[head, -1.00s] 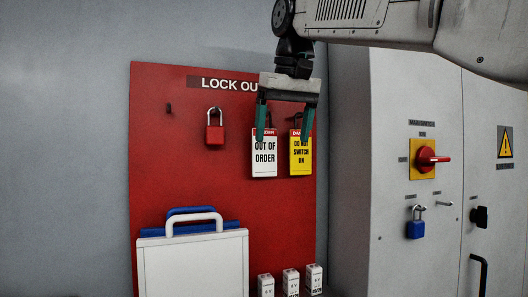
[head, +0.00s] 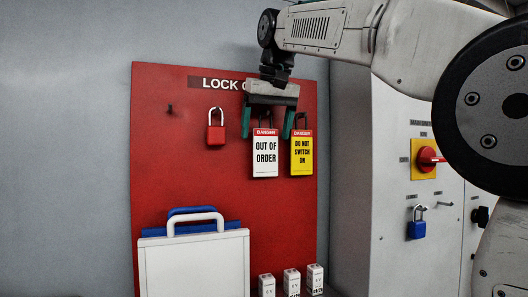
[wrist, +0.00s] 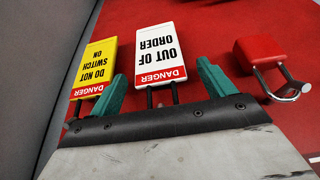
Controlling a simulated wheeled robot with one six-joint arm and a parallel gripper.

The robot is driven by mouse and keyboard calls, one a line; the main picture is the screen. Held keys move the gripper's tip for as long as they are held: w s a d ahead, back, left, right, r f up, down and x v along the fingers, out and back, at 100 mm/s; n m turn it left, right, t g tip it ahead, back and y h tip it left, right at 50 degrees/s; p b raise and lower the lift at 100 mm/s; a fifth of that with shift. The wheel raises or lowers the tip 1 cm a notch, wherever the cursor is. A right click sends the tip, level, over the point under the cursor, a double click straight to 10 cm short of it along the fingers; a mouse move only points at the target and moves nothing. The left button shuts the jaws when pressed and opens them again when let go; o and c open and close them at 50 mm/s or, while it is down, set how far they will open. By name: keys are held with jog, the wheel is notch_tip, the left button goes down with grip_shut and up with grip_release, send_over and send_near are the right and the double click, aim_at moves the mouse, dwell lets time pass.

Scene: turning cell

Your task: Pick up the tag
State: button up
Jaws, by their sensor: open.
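Two tags hang side by side on the red lockout board. The white "OUT OF ORDER" tag (head: 265,155) is on the left in the head view, and the yellow "DO NOT SWITCH ON" tag (head: 302,156) is to its right. My gripper (head: 267,136) is open, with its green fingers on either side of the white tag's upper end and hanger. In the wrist view the white tag (wrist: 160,50) appears upside down between my fingertips (wrist: 163,85), and the yellow tag (wrist: 95,68) lies beyond the left finger. I see no finger closed on either tag.
A red padlock (head: 215,130) hangs left of the tags and is close to the right finger in the wrist view (wrist: 262,62). A white case (head: 195,262) and small white boxes (head: 291,282) stand below. A grey cabinet (head: 390,190) with a blue padlock (head: 416,228) is at right.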

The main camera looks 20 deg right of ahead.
jog(key=shift+f, duration=0.15)
jog(key=c, duration=1.3)
jog(key=shift+w+r, duration=0.1)
jog(key=shift+r, duration=0.7)
jog(key=s, duration=1.8)
